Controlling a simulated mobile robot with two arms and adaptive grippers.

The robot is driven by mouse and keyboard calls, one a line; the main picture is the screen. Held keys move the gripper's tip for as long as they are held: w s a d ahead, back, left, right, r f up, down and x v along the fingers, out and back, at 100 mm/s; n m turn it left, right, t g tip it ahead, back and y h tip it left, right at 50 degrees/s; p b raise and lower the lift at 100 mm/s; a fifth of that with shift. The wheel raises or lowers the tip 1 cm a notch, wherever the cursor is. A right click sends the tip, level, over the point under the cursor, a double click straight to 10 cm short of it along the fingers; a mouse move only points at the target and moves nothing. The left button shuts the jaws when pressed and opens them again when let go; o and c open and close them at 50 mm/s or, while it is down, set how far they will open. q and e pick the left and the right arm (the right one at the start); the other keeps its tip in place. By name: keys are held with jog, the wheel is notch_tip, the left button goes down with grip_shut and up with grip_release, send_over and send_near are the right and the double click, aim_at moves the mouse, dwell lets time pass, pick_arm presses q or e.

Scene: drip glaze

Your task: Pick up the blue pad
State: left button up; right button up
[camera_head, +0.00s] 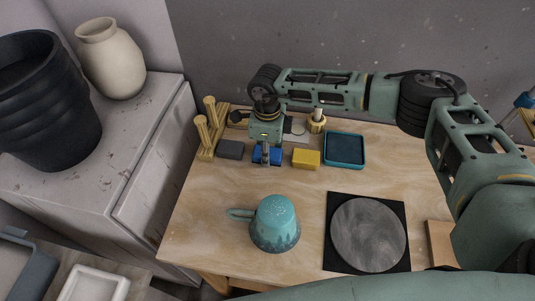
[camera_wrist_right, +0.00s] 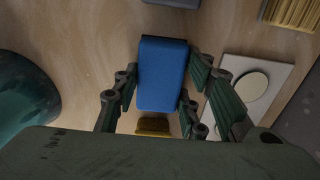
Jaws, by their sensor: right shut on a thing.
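The blue pad (camera_head: 276,156) is a small block on the wooden table, between a dark grey pad and a yellow pad. My right gripper (camera_head: 267,154) points down at it from above, its fingers on either side of the pad. In the right wrist view the blue pad (camera_wrist_right: 162,76) lies between the two green fingers, and my right gripper (camera_wrist_right: 158,95) is shut on it. I cannot tell whether the pad is clear of the table. My left gripper is not in view.
A grey pad (camera_head: 231,149), yellow pad (camera_head: 306,158), teal tray (camera_head: 345,150) and wooden peg rack (camera_head: 207,140) stand close by. A teal glazed mug (camera_head: 274,224) sits upside down in front, beside a grey disc (camera_head: 369,234) on a black mat (camera_head: 339,262).

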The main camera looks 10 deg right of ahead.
jog(key=c, duration=0.4)
jog(key=shift+r, duration=0.15)
jog(key=shift+c, duration=0.2)
jog(key=shift+r, duration=0.2)
jog(key=r+b, duration=0.2)
jog(key=r, duration=0.1)
jog(key=shift+s+d+r, duration=0.15)
jog(key=shift+d+r, duration=0.05)
jog(key=shift+r, duration=0.1)
jog(key=s+d+r+b, duration=0.3)
jog(key=s+d+r, duration=0.3)
jog(key=s, duration=0.3)
jog(key=shift+d+r, duration=0.3)
jog(key=shift+r, duration=0.1)
jog(key=o, duration=0.6)
jog(key=c, duration=0.4)
